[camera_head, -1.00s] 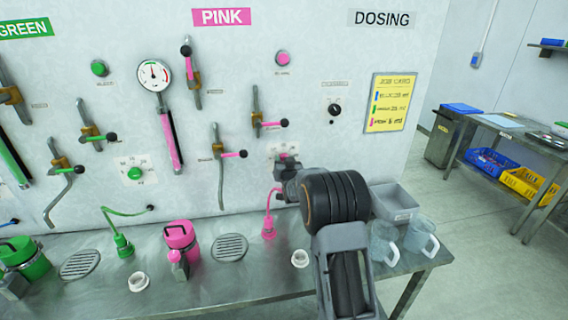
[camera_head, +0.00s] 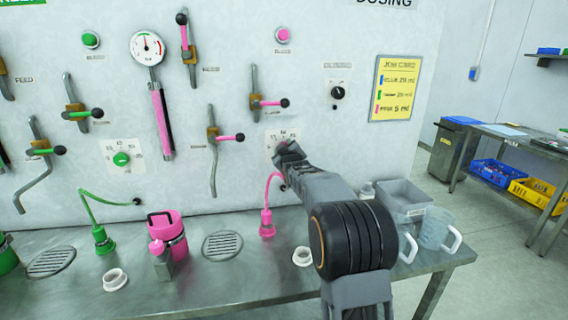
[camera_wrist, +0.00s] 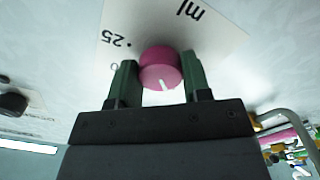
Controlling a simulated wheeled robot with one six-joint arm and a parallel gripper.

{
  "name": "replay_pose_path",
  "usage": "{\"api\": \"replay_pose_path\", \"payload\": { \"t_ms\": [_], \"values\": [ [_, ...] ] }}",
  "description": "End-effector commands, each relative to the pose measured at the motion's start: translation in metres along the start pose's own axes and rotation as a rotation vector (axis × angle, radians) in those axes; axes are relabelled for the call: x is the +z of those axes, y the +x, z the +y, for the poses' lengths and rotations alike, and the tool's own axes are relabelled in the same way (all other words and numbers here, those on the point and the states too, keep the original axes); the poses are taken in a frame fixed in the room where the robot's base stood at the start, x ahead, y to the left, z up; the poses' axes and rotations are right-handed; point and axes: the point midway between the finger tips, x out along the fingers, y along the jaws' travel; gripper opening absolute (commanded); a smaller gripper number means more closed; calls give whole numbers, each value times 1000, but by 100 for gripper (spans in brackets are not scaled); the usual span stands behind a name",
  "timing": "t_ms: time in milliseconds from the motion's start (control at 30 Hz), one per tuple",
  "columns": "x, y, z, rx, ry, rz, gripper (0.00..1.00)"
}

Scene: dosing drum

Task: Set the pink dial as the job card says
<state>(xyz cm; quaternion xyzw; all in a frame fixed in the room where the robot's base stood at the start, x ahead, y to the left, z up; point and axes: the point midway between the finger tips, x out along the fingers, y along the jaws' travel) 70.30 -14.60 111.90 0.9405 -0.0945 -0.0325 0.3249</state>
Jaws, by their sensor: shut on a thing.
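The pink dial (camera_wrist: 160,68) sits between my gripper's two fingers in the wrist view, on a white scale plate marked "ml" and "25". Its white pointer line points toward the bottom of that picture, slightly right. My gripper (camera_wrist: 161,82) is shut on the dial. In the head view my gripper (camera_head: 284,150) reaches the wall and hides the dial and the lower part of its plate (camera_head: 279,134). The yellow job card (camera_head: 397,88) is on the wall to the right; its pink line appears to read 5 ml.
A black knob (camera_head: 338,93) is above right of the gripper, and pink-handled valves (camera_head: 270,103) are above left. Below are a pink hose fitting (camera_head: 267,224), a grey bin (camera_head: 404,199) and clear jugs (camera_head: 436,230) on the steel bench (camera_head: 215,278).

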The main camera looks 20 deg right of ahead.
Motion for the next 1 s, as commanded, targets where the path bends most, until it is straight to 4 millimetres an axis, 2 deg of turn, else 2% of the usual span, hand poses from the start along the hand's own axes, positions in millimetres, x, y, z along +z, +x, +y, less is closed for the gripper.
{"api": "replay_pose_path", "payload": {
  "t_ms": [100, 600, 1000],
  "values": [
    [5, 0, -4, 2, -109, 2, 20],
    [2, 0, -2, 2, -541, 1, 20],
    [0, 0, 0, 1, -727, 1, 20]
  ]
}}
